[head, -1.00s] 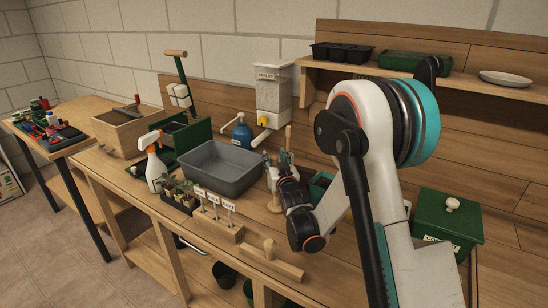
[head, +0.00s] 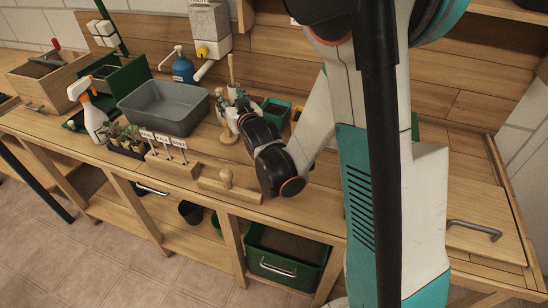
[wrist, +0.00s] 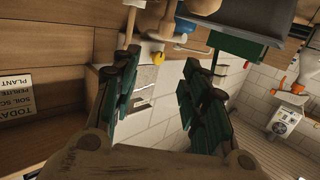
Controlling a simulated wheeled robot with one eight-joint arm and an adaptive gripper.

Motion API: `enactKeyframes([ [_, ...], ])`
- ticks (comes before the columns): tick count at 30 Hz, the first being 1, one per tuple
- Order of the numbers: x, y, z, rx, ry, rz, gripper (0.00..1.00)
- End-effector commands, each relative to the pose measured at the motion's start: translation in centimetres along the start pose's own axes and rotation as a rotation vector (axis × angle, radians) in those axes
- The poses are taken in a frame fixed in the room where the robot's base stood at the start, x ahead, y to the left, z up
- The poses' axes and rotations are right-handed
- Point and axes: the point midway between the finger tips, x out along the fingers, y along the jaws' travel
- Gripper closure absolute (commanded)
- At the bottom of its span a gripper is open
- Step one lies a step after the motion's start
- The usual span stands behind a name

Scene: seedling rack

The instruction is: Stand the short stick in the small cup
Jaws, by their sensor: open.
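My gripper (head: 234,112) is over the workbench, close to a thin upright wooden rod (head: 231,68) with a round wooden base (head: 228,138). In the wrist view its two green-padded fingers stand wide apart, and the gap between them (wrist: 162,62) holds nothing. I cannot make out the short stick for certain; the upright rod is partly hidden by my gripper, and I cannot tell whether it is that stick. I cannot make out the small cup for certain either. My gripper and arm hide part of the bench behind them.
A grey basin (head: 160,118), seedling tray (head: 124,148) and label block (head: 172,163) stand left of my gripper. A wooden block with a knob (head: 226,180) lies in front. A green pot (head: 277,111) stands behind right. The perlite dispenser (head: 210,28) hangs above.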

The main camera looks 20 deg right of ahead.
Motion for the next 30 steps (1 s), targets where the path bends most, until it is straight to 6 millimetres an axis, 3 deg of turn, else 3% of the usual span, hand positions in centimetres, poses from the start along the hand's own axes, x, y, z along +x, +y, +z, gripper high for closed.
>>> enactKeyframes([
  [6, -3.2, 0.2, -2.0, 0.001, -0.124, 0.007, 0.59],
  [16, -9.8, 0.4, -3.3, -0.001, -0.312, 0.012, 0.59],
  [30, -22.0, 0.4, -2.1, -0.003, -0.581, 0.007, 0.59],
])
